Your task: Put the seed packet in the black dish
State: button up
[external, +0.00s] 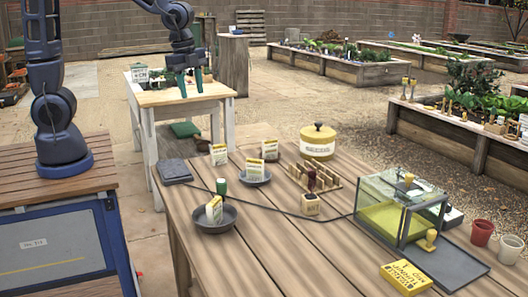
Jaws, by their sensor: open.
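Several seed packets stand on the wooden table. One white and yellow packet (219,155) stands on the table boards near the far left edge. A third packet (214,209) stands tilted in the dark, near-black dish (214,226) at the front left. My gripper (190,84) has green fingers pointing down. It is open and empty, high up and apart from the packets and dishes, in front of the small white-legged table in the picture.
The front middle boards are clear.

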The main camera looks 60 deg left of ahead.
jog(key=s+a+r+n+t, duration=0.1)
jog(key=s+a+r+n, duration=0.4)
jog(key=s+a+n, duration=0.2)
jog(key=s+a+r+n+t, duration=0.2)
jog(key=s+a+r+n, duration=0.4)
jog(key=s+a, duration=0.5)
jog(key=a+n, duration=0.1)
jog(key=a, duration=0.3)
jog(key=shift+n+y, duration=0.3)
